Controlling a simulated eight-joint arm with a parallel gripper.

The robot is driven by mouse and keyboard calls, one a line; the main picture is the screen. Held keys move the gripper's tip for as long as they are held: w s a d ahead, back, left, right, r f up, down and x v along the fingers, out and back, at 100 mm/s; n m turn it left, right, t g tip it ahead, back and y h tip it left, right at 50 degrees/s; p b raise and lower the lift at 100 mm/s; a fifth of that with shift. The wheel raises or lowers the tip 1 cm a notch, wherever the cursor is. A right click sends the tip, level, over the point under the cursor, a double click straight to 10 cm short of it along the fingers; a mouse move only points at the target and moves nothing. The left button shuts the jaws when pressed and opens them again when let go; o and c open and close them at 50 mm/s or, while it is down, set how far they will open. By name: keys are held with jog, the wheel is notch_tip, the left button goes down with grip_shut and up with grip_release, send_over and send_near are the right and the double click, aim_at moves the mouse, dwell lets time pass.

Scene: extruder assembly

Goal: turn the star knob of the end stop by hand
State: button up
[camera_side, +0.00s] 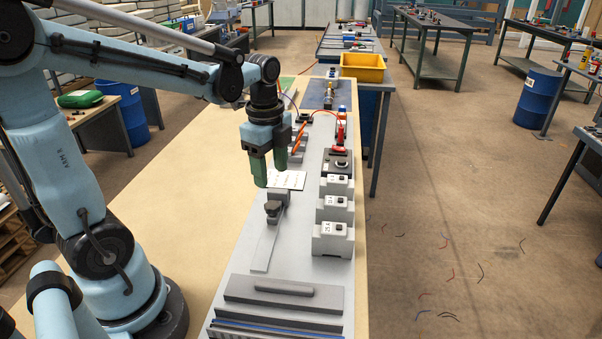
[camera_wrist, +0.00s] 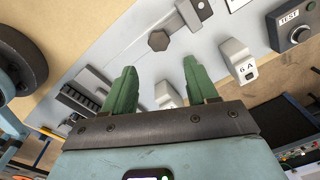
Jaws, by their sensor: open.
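The end stop (camera_side: 279,196) is a dark grey block on a flat metal strip on the grey work plate. Its star knob (camera_side: 272,209) is a small dark knob on the near side of the block. In the wrist view the knob (camera_wrist: 158,40) is a dark, lobed head beside the grey end stop (camera_wrist: 194,12). My gripper (camera_side: 271,175) has two green fingers and hangs above and behind the end stop, apart from it. In the wrist view the gripper (camera_wrist: 160,67) is open and empty, and the knob appears beyond the gap between the fingertips.
White blocks (camera_side: 334,238) stand along the plate's right side, with a test box (camera_side: 337,163) behind them. A long grey bar with a handle (camera_side: 284,290) lies in front. The tan tabletop (camera_side: 190,200) left of the plate is clear.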

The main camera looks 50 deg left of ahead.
aim_at(272, 204)
jog(key=shift+w+a+f+m, duration=0.1)
jog(key=shift+a+f+m, duration=0.15)
jog(key=shift+m, duration=0.25)
jog(key=shift+f, duration=3.9)
jog(key=c, duration=0.8)
